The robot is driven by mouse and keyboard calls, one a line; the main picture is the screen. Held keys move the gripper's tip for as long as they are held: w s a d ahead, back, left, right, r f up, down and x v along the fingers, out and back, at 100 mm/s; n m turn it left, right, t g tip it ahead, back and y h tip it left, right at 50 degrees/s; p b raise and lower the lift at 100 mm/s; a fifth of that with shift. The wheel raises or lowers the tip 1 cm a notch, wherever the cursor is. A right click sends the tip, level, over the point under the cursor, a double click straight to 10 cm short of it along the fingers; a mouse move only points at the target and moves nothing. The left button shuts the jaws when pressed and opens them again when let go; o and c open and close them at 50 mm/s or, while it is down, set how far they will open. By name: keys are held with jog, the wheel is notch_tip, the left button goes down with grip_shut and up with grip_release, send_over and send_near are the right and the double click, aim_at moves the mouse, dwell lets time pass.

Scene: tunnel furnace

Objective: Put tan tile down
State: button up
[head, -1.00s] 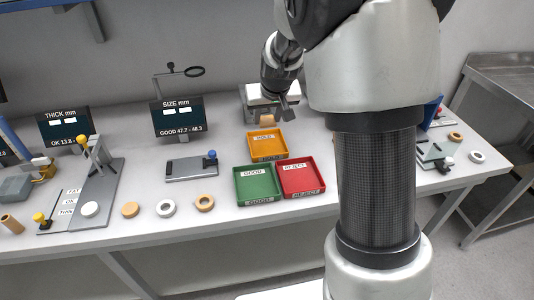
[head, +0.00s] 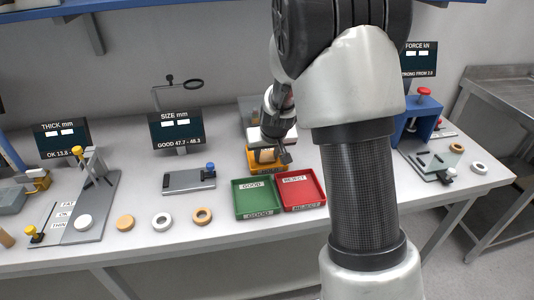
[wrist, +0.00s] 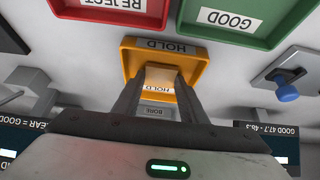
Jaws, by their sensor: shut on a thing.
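The tan tile (wrist: 160,75) is between the fingers of my gripper (wrist: 158,86), which is shut on it, in the wrist view. The tile is over or inside the orange HOLD tray (wrist: 190,50); whether it touches the floor of the tray cannot be told. In the head view, my gripper (head: 268,154) is at the HOLD tray (head: 254,168), and hides much of it and the tile.
The green GOOD tray (head: 257,203) and red REJECT tray (head: 302,193) stand just in front of the HOLD tray. Several round rings and discs lie along the bench front. A size display (head: 176,130) stands behind left. A blue press (head: 424,122) stands at right.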

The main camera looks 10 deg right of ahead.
jog(key=o, duration=1.1)
jog(key=shift+f, duration=0.1)
jog(key=shift+s+r+p, duration=0.15)
jog(key=shift+r+p, duration=0.15)
jog(key=shift+r, duration=0.2)
jog(key=s+r+y+p, duration=0.1)
jog(key=s+r+p, duration=0.2)
jog(key=s+r, duration=1.7)
jog(key=shift+h, duration=0.5)
jog(key=s, duration=0.4)
jog(key=s+r, duration=0.1)
jog(key=s, duration=0.7)
jog(key=shift+r, duration=0.25)
